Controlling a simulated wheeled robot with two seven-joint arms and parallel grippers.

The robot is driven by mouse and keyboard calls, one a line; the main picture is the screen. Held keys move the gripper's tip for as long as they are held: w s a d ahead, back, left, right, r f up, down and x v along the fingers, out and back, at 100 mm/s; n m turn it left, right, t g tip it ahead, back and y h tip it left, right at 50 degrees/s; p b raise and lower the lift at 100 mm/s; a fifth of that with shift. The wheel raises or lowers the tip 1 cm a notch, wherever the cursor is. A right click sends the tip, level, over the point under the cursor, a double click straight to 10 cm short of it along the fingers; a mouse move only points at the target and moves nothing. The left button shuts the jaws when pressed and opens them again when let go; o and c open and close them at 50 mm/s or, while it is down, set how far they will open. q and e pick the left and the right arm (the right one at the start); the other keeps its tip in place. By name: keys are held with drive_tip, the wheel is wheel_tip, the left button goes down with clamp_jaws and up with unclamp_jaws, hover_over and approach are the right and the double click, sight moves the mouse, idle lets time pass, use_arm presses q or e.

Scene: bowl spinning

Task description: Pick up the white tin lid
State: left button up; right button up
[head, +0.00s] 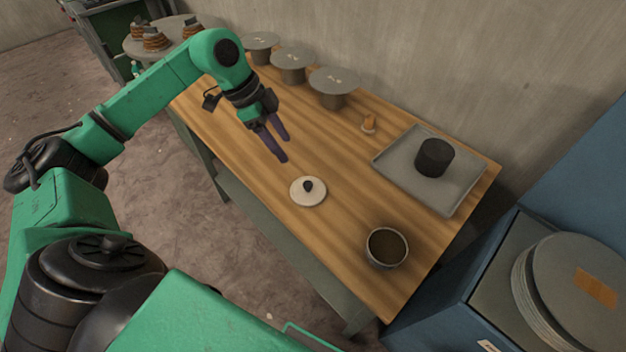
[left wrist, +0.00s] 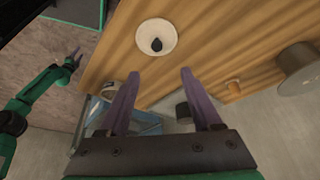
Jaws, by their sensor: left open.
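The white tin lid (head: 301,197) is a round disc with a dark knob, lying flat on the wooden table (head: 262,205) near its front edge. It also shows in the left wrist view (left wrist: 147,30), beyond my fingertips. My left gripper (head: 284,149) is open and empty. Its purple fingers are above the table, behind and a little left of the lid, apart from it. The two spread fingers also frame bare table in the left wrist view (left wrist: 158,72). My right gripper (left wrist: 75,57) shows small at the left of that view, away from the lid; its opening is too small to judge.
A grey tray (head: 403,160) holds a dark cylinder (head: 433,157). A small orange object (head: 368,123) and several round grey stands (head: 335,82) line the back. The wood around the lid is clear.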

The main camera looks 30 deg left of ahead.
use_arm(q)
drive_tip(key=p, duration=0.2)
approach(307, 184)
drive_tip(key=p+x, duration=0.1)
drive_tip(key=x, duration=0.8)
clamp_jaws()
use_arm(e)
drive_tip(key=r, duration=0.1)
drive_tip(key=s+r, duration=0.1)
drive_tip(key=r, duration=0.1)
drive_tip(key=shift+r, duration=0.15)
